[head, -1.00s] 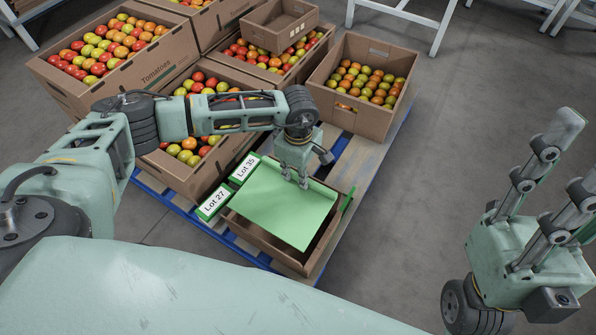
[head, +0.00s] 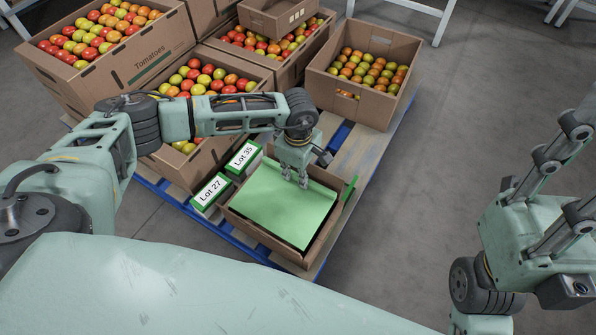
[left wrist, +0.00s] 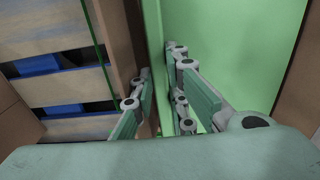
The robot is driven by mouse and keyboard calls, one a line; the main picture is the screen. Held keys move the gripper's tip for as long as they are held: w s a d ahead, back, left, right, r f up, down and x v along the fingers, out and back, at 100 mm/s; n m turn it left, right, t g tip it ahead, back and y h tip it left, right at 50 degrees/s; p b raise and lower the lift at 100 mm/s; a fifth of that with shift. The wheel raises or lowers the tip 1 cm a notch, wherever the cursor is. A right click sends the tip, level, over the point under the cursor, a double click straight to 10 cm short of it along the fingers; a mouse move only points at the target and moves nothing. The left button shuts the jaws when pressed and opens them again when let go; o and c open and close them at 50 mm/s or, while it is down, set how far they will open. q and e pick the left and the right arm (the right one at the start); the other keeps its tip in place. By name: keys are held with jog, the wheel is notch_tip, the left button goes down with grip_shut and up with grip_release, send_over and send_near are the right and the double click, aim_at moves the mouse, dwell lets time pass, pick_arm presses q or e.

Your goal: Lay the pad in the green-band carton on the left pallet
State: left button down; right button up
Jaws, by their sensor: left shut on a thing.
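The light green pad (head: 280,207) is a flat sheet within the rim outline of an open brown carton (head: 262,244) at the near end of the pallet. A dark gap shows along its near edge; I cannot tell whether it touches the bottom. A green strip (head: 349,191) shows at the carton's right side. My left gripper (head: 303,183) points down at the pad's far part and is shut on it. In the left wrist view the fingers (left wrist: 162,95) pinch the pad's edge beside a carton wall. My right gripper (head: 588,150) is at the right edge, fingers apart, empty, tips partly cut off.
Green-edged boxes labelled Lot 27 (head: 210,191) and Lot 35 (head: 243,157) stand left of the carton. Cartons of tomatoes (head: 377,107) fill the pallet behind, one with a small empty carton (head: 278,20) on top. Bare pallet slats (head: 366,150) and open grey floor lie to the right.

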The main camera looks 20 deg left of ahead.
dwell(0.3)
pick_arm(q)
jog(key=c, duration=1.7)
grip_release()
jog(key=shift+c, duration=0.3)
jog(key=shift+c, duration=1.1)
